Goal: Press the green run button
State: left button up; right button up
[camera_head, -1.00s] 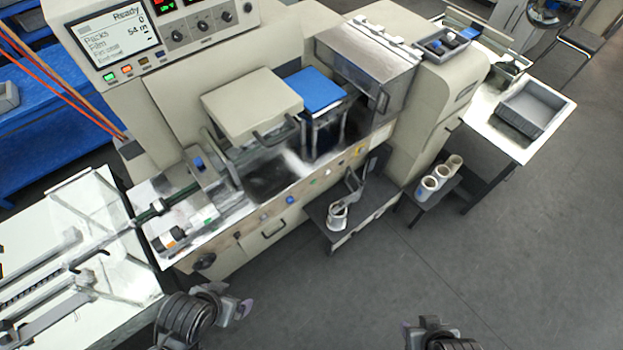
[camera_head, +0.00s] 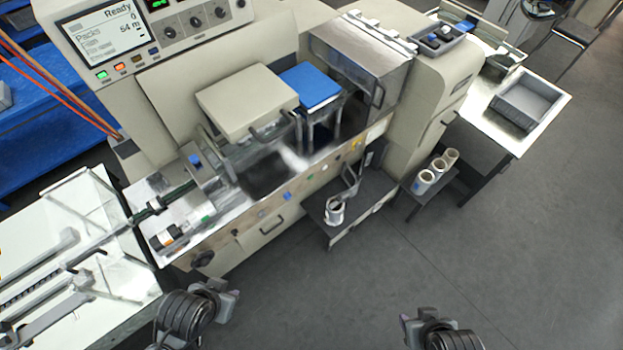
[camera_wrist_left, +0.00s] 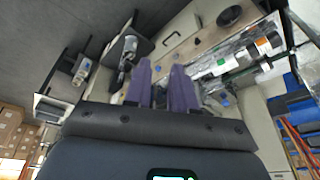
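A small green lit button (camera_head: 102,75) sits at the left end of a row of buttons under the screen on the wrapper's control panel (camera_head: 200,48). The screen (camera_head: 103,35) reads "Ready". No lettering on the button is legible. My left gripper (camera_head: 232,297) hangs in front of the machine, low in the head view, well away from the panel. In the left wrist view its two purple fingers (camera_wrist_left: 160,72) stand apart with nothing between them. My right gripper (camera_head: 405,328) is at the bottom edge of the head view, over the floor; its finger gap is not clear.
An orange lit button (camera_head: 120,69) is directly beside the green one. A beige cover (camera_head: 247,100) and a blue-topped part (camera_head: 309,87) stand on the machine. A white infeed table (camera_head: 70,265) lies at left. The floor (camera_head: 330,295) in front is clear.

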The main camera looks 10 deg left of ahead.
pick_arm(q)
grip_shut()
dwell(1.0)
